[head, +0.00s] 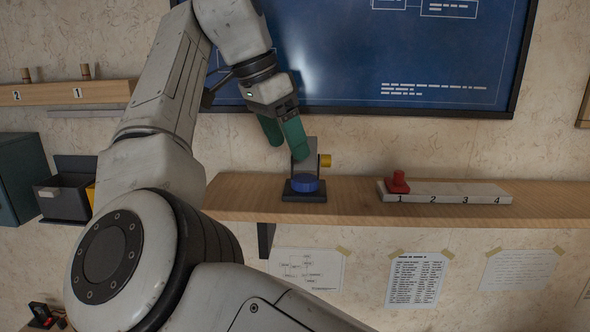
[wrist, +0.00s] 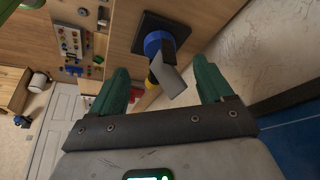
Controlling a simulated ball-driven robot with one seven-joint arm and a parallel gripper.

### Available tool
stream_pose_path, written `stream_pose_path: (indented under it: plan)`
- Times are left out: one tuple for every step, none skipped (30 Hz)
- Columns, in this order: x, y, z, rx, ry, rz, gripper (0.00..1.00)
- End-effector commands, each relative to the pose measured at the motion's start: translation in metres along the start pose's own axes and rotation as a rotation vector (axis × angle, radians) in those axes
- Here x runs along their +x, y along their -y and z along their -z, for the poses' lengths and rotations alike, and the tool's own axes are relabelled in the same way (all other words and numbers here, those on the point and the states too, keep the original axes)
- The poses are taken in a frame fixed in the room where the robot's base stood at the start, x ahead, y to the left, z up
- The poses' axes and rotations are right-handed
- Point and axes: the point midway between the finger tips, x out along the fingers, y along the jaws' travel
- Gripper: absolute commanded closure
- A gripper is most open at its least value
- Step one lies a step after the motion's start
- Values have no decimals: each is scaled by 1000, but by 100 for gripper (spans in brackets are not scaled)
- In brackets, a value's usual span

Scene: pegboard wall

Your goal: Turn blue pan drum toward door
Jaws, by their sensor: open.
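The blue pan drum (head: 305,183) sits low on a small dark base (head: 304,196) on the wooden shelf. A grey tilted plate (head: 305,152) rises above it, with a yellow knob (head: 325,161) on its right side. My gripper (head: 293,152) has green fingers and is just above and left of this device. In the wrist view my gripper (wrist: 165,88) is open, with the grey plate (wrist: 170,78) showing between its fingers. The blue drum (wrist: 158,42) lies beyond the fingertips and appears untouched. The door (wrist: 58,125) shows at the left of the wrist view.
The wooden shelf (head: 350,205) also bears a numbered white strip (head: 450,193) with a red piece (head: 397,183) at 1. A dark-framed blue board (head: 400,55) hangs on the wall behind. The shelf between device and strip is clear.

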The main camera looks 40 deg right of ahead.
Motion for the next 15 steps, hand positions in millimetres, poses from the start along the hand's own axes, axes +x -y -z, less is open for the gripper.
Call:
stream_pose_path:
  plan:
    - [11,0,0,3,-3,-5,20]
    - [16,0,0,2,-3,-4,20]
    - [23,-1,0,3,-4,-4,20]
    - [28,0,0,2,-3,-3,20]
    - [34,0,0,2,-3,-4,20]
    - [40,0,1,1,-3,-3,20]
    - [44,0,1,1,-3,-3,20]
    - [48,-1,1,1,-4,-3,20]
    - [53,0,1,1,-3,-2,20]
    - [57,0,0,1,-3,-2,20]
    - [60,0,0,1,-3,-2,20]
    - [64,0,0,0,-2,-1,20]
    - [66,0,0,0,-1,-1,20]
    - [68,0,0,0,-2,-1,20]
    - [70,0,0,0,-1,0,20]
